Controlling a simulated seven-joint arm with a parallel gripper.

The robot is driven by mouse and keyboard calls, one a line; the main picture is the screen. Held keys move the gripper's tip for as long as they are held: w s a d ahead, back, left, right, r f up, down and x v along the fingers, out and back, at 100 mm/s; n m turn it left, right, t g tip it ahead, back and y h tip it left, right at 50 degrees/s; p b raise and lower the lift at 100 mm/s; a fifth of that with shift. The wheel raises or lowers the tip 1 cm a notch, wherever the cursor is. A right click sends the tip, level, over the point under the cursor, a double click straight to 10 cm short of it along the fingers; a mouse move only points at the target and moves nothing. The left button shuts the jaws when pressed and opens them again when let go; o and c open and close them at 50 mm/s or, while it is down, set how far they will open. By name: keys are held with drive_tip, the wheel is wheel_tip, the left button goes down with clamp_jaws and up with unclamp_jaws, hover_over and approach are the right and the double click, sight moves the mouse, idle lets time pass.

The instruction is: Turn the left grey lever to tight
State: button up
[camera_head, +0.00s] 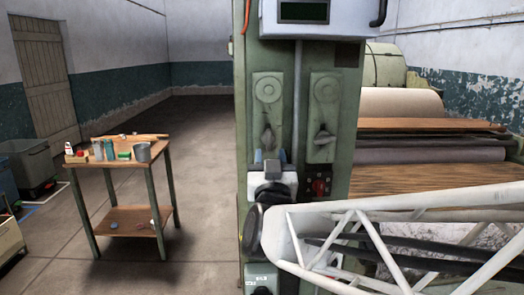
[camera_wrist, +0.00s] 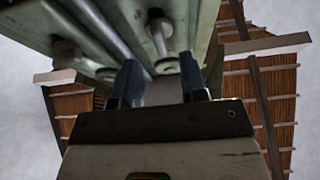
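The left grey lever (camera_head: 267,138) sits low on the left plate of the green column, its handle hanging roughly downward. My gripper (camera_head: 270,160) is just below it in the head view and overlaps the plate's lower end. In the wrist view, the two dark fingers of my gripper (camera_wrist: 161,84) stand apart with nothing visible between them. A knob-like lever shows beyond the fingertips, and another shows further left. I cannot tell whether the fingers touch the left lever. The right grey lever (camera_head: 323,137) is on the neighbouring plate, slightly tilted.
A small red-marked switch box (camera_head: 318,186) is just right of my gripper. A box with a dark display (camera_head: 303,12) tops the column (camera_head: 295,60). A roller machine (camera_head: 400,105) stands to the right. A wooden table (camera_head: 125,160) with small items stands left on open floor.

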drive_tip(key=shift+v, duration=1.75)
drive_tip(key=s+d+f+g, duration=0.7)
drive_tip(key=s+f+g, duration=0.1)
drive_tip(key=s+g, duration=0.2)
drive_tip(key=s+d+f+g, duration=0.7)
drive_tip(key=s+f+g, duration=0.1)
drive_tip(key=s+g, duration=0.1)
drive_tip(key=shift+s+d+g, duration=0.25)
drive_tip(key=shift+s+g, duration=0.15)
drive_tip(key=shift+s, duration=0.3)
idle(0.7)
